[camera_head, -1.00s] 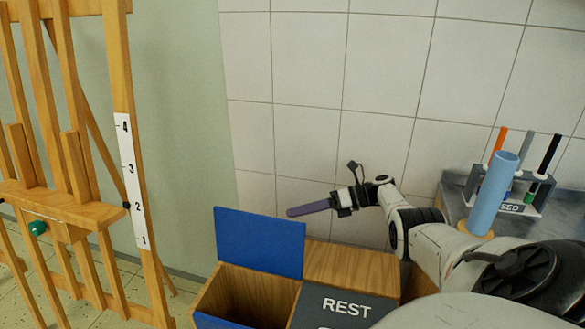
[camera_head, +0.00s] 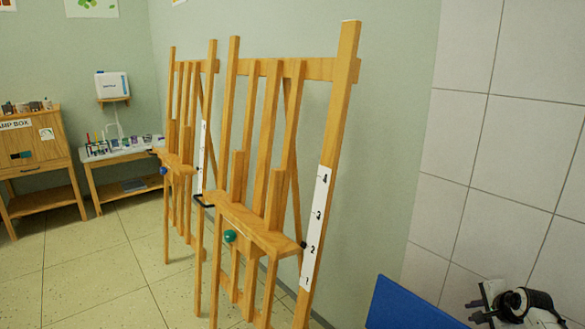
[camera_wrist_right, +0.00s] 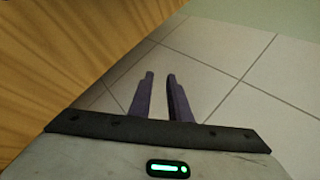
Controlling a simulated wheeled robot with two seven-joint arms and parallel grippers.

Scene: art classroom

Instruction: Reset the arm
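My right gripper (camera_wrist_right: 160,76) shows in the right wrist view with two purple fingers apart and nothing between them. It is open and points toward pale floor tiles, beside a wood-grained surface. In the head view, part of my right arm's wrist (camera_head: 522,306) shows at the bottom right corner, near the tiled wall. My left gripper is not in view.
A blue panel (camera_head: 408,304) stands at the bottom, left of my right wrist. Two wooden easels (camera_head: 262,212) (camera_head: 176,165) stand along the green wall. A side table (camera_head: 122,147) and a wooden cabinet (camera_head: 36,148) are at the far left. Tiled floor (camera_head: 112,258) in front is clear.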

